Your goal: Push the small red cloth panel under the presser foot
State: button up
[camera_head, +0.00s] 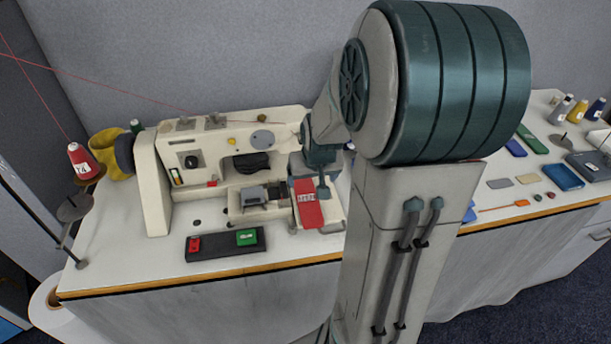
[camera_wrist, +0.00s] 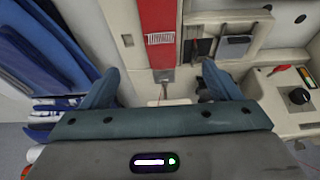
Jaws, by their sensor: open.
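The small red cloth panel (camera_head: 308,212) lies flat on the right part of the sewing machine's bed, with a white printed label. In the wrist view the panel (camera_wrist: 156,20) runs down from the top edge and ends just ahead of my fingers. My gripper (camera_wrist: 161,82) is open, its two fingers apart on either side of the line of the panel, with no cloth between them. In the head view my gripper (camera_head: 321,188) is beside the panel's right edge; contact cannot be told. The cream sewing machine (camera_head: 153,180) stands at left. I cannot make out the presser foot clearly.
A black box with red and green buttons (camera_head: 225,252) sits in front of the machine. A red thread cone (camera_head: 80,162) stands at left. Blue folded cloths (camera_wrist: 50,65) lie left of my gripper in the wrist view. Small items and a blue block (camera_head: 563,177) lie at right.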

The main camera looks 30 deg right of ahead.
aim_at(308, 198)
jog(key=shift+d, duration=0.1)
jog(key=b+x, duration=0.4)
jog(key=x, duration=1)
jog(key=shift+w+r+b, duration=0.1)
jog(key=shift+w+b, duration=0.05)
jog(key=shift+b, duration=0.15)
jog(key=c, duration=1.1)
